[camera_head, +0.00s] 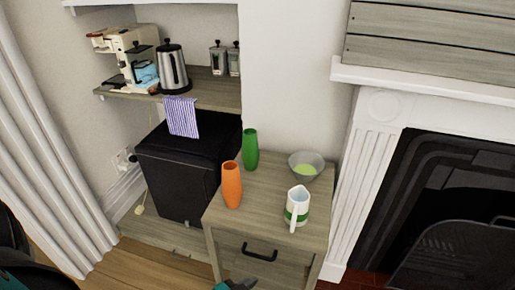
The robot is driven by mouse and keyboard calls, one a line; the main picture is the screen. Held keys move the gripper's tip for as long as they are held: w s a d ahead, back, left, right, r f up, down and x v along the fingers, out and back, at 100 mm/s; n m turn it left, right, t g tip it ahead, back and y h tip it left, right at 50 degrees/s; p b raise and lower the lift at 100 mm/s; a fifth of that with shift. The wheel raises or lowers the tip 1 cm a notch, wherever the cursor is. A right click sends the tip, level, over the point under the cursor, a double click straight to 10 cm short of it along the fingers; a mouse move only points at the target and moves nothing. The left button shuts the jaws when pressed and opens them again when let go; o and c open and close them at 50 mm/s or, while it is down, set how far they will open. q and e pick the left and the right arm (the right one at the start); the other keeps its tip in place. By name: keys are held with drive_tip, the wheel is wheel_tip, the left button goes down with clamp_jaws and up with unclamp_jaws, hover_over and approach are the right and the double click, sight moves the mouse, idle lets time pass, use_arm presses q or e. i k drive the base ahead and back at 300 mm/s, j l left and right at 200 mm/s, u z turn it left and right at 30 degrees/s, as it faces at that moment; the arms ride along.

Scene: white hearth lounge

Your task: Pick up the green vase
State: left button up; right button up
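The green vase (250,149) stands upright on the small wooden cabinet (268,220), near its back left edge. An orange vase (231,184) stands in front of it and to its left, close by, with the green vase fully clear to view. Dark and teal parts of my own body show at the bottom left corner and at the bottom middle edge, well below the vases.
A grey bowl (306,165) with green inside and a white-green mug (297,206) stand right of the vases. A black box-shaped appliance (185,165) is left of the cabinet. A shelf (216,91) holds a kettle (172,68) and coffee machine. A fireplace (440,200) is right.

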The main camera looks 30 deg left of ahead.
sight(250, 153)
drive_tip(key=j+u, duration=0.15)
drive_tip(key=j, duration=0.55)
drive_tip(key=i+j+u, duration=0.15)
drive_tip(key=j, duration=0.6)
drive_tip(key=j+u, duration=0.2)
drive_tip(key=j, duration=0.5)
